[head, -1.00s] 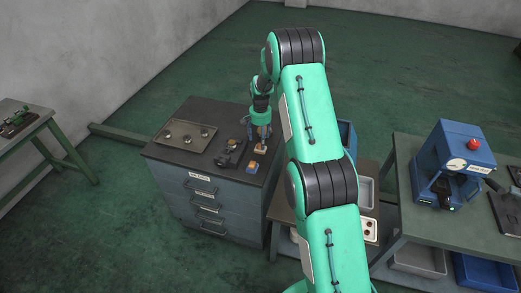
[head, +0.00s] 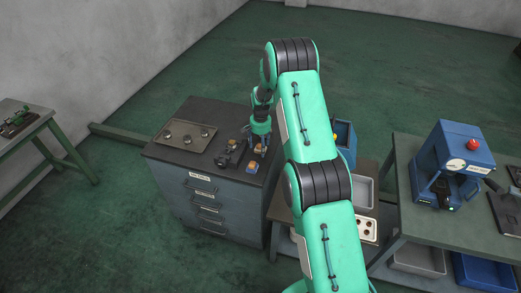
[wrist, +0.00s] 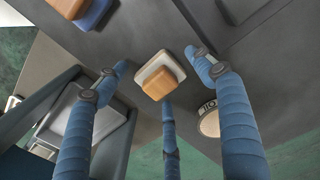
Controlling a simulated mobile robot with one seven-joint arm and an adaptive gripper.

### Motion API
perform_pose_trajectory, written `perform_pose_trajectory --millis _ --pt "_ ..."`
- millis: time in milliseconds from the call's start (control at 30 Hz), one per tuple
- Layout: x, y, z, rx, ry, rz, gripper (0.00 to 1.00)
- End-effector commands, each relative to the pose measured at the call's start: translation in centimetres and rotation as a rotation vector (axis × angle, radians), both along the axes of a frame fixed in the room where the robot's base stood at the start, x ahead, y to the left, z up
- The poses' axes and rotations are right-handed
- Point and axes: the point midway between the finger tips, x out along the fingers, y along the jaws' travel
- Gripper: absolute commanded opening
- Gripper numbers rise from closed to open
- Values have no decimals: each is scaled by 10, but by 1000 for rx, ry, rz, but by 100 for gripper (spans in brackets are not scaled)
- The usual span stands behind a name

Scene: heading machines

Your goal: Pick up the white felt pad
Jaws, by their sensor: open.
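The white felt pad (wrist: 143,73) is a small pale square with a tan wooden block on top. In the wrist view it sits on the dark cabinet top, between my gripper's (wrist: 162,76) three blue fingers. The fingers are spread around it and look apart from it; the gripper is open and empty. In the head view my gripper (head: 260,145) is low over the right part of the cabinet top and mostly hides the pad.
A blue pad with a tan block (head: 252,167) lies close by on the cabinet (head: 190,111). A dark tool (head: 228,157) and a tray with round parts (head: 186,135) lie left. A round pale thing (wrist: 209,122) is near one finger. A grey bin (wrist: 85,125) is beyond the cabinet edge.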

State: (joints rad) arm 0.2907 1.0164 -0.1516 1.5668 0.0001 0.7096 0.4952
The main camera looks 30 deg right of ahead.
Motion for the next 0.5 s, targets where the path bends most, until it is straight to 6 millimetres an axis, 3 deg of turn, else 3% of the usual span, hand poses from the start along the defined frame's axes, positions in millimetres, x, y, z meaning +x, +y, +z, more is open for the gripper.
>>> perform_pose_trajectory --millis 367,500 --pt "0 0 0 0 0 0 69" --pt "0 0 0 0 0 0 41"
